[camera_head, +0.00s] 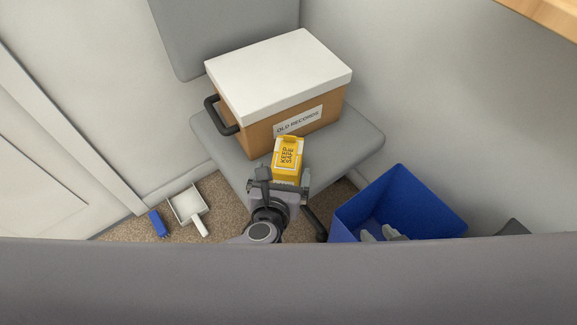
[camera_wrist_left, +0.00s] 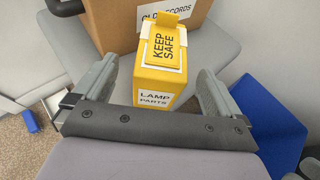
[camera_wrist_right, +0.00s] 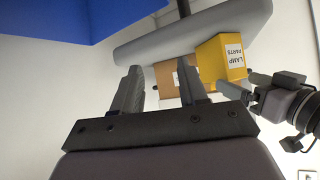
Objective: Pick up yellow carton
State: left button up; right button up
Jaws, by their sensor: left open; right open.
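The yellow carton (camera_head: 288,158) stands upright at the front of the grey chair seat, with "KEEP SAFE" on its lid. In the left wrist view the carton (camera_wrist_left: 157,72) shows a "LAMP PARTS" label on its near side. My left gripper (camera_head: 280,184) is open just in front of the carton, its fingers (camera_wrist_left: 157,78) on either side of the near face with gaps. The carton's lower part is partly hidden by the gripper in the head view. My right gripper (camera_wrist_right: 160,68) is open and empty; the carton (camera_wrist_right: 221,58) shows beyond it to the right.
A brown box with a white lid (camera_head: 280,75), labelled "OLD RECORDS", sits directly behind the carton. A blue bin (camera_head: 400,200) stands right of the chair (camera_head: 215,135). A dustpan (camera_head: 187,205) and blue brush (camera_head: 158,224) lie on the floor at left.

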aim_at(286, 160)
pick_arm(q)
jog(key=shift+w+d+f, duration=0.1)
jog(key=shift+w+f, duration=0.15)
jog(key=shift+w, duration=0.2)
jog(key=b+x, duration=0.1)
jog(key=x, duration=0.2)
jog(key=b+x, duration=0.1)
jog(key=x, duration=0.1)
jog(key=shift+w+d+r+b, duration=0.15)
jog(key=shift+w+r+b, duration=0.15)
jog(key=shift+r, duration=0.05)
jog(key=shift+w, duration=0.25)
jog(key=c, duration=1)
jog(key=shift+c, duration=1.2)
pick_arm(e)
jog(key=shift+w+a+r+n+t+y, duration=0.2)
jog(key=shift+w+a, duration=0.1)
jog(key=shift+a, duration=0.25)
jog(key=shift+w+a+r+n+t+y, duration=0.1)
jog(key=shift+w+a+r+y, duration=0.15)
jog(key=shift+a, duration=0.3)
pick_arm(q)
jog(key=shift+r, duration=0.1)
